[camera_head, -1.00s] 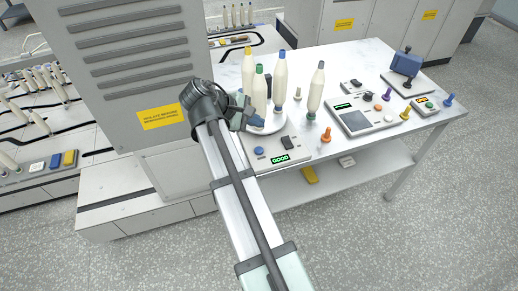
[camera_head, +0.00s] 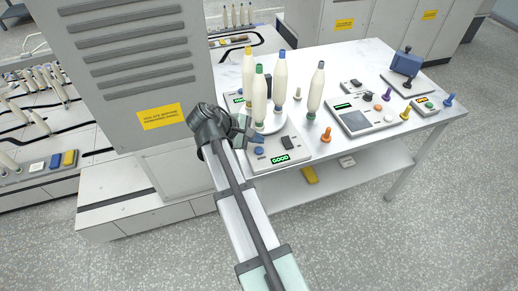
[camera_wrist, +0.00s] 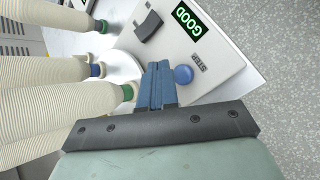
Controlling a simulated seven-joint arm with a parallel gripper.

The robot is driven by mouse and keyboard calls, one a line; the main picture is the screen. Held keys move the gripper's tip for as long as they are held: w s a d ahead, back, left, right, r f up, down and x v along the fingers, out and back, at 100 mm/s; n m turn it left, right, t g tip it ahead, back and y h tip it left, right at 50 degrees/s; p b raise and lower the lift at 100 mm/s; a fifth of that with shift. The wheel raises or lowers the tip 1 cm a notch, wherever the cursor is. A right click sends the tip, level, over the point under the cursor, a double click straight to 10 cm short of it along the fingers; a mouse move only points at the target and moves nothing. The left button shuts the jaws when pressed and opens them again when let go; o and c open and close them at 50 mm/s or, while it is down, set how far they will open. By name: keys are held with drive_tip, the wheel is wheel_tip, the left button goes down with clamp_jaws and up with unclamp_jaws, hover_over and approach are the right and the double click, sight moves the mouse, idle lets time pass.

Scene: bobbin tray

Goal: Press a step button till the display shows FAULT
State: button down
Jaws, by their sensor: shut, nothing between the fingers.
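A grey device with a lit display (camera_head: 281,160) reading GOOD stands near the front edge of the table. Its blue round step button (camera_head: 259,150) lies left of the display. In the wrist view the button (camera_wrist: 184,75) sits beside the label STEP, and the display (camera_wrist: 189,22) reads GOOD in green. My gripper (camera_head: 256,138) is shut and empty, with its blue fingertips close to the button. In the wrist view the fingertips (camera_wrist: 158,66) are just left of the button and appear apart from it; their height above the panel is hard to judge.
Tall cream bobbins (camera_head: 259,95) stand on a round white plate (camera_head: 273,125) right behind the button. Another bobbin (camera_head: 316,90) stands to the right. A black switch (camera_head: 288,142) is on the same panel. A second device (camera_head: 362,123) and coloured pegs fill the table's right half.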

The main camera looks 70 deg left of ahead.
drive_tip(key=shift+f, duration=0.75)
drive_tip(key=shift+f, duration=0.1)
idle(1.6)
drive_tip(key=shift+f, duration=0.35)
drive_tip(key=shift+f, duration=0.4)
idle(1.0)
drive_tip(key=shift+r, duration=0.85)
drive_tip(key=shift+r, duration=0.1)
